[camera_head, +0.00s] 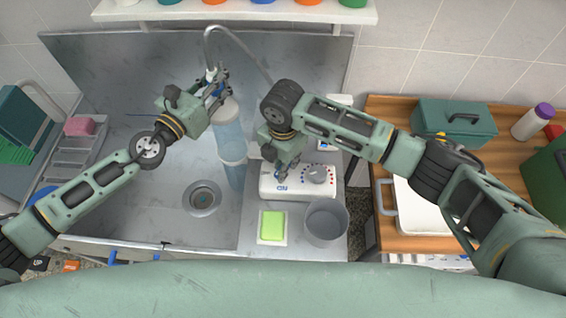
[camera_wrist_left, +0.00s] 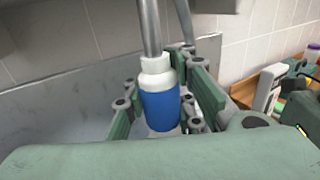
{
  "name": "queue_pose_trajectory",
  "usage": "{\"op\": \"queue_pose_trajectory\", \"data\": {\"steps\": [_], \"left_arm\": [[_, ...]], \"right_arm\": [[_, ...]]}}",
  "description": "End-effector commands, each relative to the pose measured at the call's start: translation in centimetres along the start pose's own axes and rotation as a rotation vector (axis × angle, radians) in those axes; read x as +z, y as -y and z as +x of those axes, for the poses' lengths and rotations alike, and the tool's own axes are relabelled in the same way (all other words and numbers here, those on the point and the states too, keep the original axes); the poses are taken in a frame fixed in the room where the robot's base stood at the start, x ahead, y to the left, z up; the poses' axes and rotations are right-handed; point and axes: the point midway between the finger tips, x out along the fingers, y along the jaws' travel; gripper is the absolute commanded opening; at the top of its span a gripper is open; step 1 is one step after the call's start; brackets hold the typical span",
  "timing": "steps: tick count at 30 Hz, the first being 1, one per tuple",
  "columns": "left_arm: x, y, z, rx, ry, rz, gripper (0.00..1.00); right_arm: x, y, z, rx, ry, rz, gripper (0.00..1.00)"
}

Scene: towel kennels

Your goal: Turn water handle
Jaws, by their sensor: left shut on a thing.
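A white box (camera_head: 301,195) right of the sink has a round grey knob (camera_head: 317,174) with red and blue marks around it; it looks like the water handle. My left gripper (camera_head: 216,88) is shut on the faucet's spray head, which shows white and blue between the fingers in the left wrist view (camera_wrist_left: 160,96). A translucent pale-blue column (camera_head: 230,140) hangs below it into the sink. My right gripper (camera_head: 283,170) points down over the box's left part, left of the knob. Its fingers are partly hidden by its own arm, so contact and opening are unclear.
The metal sink (camera_head: 150,195) has a round drain (camera_head: 202,198). A grey cup (camera_head: 326,222) and a green sponge (camera_head: 272,226) stand in front of the box. A dish rack (camera_head: 75,155) is at left. A wooden counter (camera_head: 385,107) with a green toolbox (camera_head: 452,118) is at right.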

Motion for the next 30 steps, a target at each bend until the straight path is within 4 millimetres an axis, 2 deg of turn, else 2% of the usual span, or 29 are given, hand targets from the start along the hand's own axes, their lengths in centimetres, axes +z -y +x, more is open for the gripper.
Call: {"op": "queue_pose_trajectory", "data": {"steps": [30], "left_arm": [[0.17,-0.02,0.03,0.001,0.003,0.001,0.0]], "right_arm": [[-0.03,-0.15,-0.12,0.004,-0.002,0.841,0.0]]}}
